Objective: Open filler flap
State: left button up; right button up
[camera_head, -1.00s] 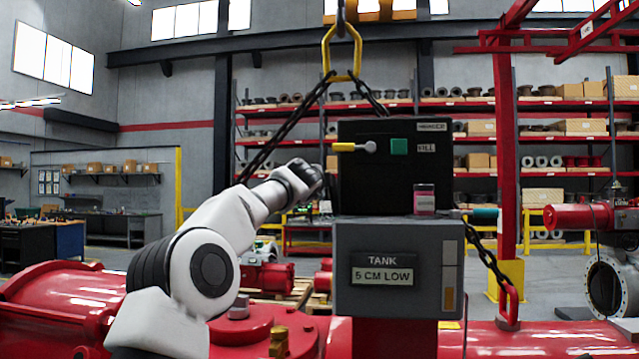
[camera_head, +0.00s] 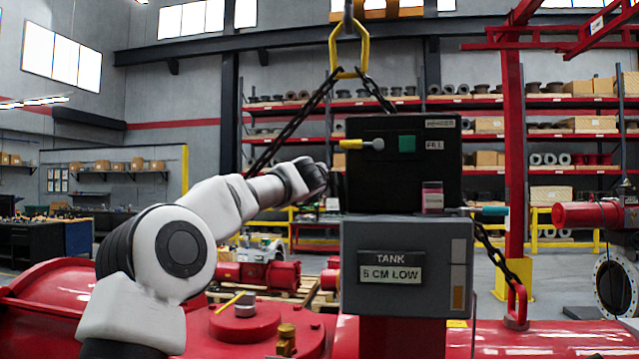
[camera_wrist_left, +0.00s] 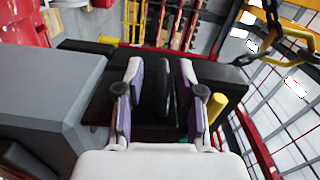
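A black box (camera_head: 385,170) labelled HEADER and FILL stands on a grey tank (camera_head: 405,240) labelled TANK and 5 CM LOW. Its front has a green square (camera_head: 406,144) and a yellow-ended lever (camera_head: 352,144). My left arm's wrist is just left of the box; its fingers are hidden there. In the left wrist view my left gripper (camera_wrist_left: 158,98) is open, its fingers over the black box (camera_wrist_left: 232,78). A dark disc-like piece (camera_wrist_left: 165,88), seen edge-on, stands between the fingers, apparently untouched. I cannot tell whether it is the filler flap. My right gripper is out of view.
A chain sling with a yellow ring (camera_head: 346,50) hangs above the box, with one chain down each side. A small container with a pink label (camera_head: 432,197) sits at the tank's top front. Red machinery (camera_head: 245,330) lies below my left arm.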

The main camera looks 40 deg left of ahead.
pick_arm(q)
jog(key=v, duration=0.4)
jog(key=shift+s, duration=0.4)
jog(key=shift+w, duration=0.15)
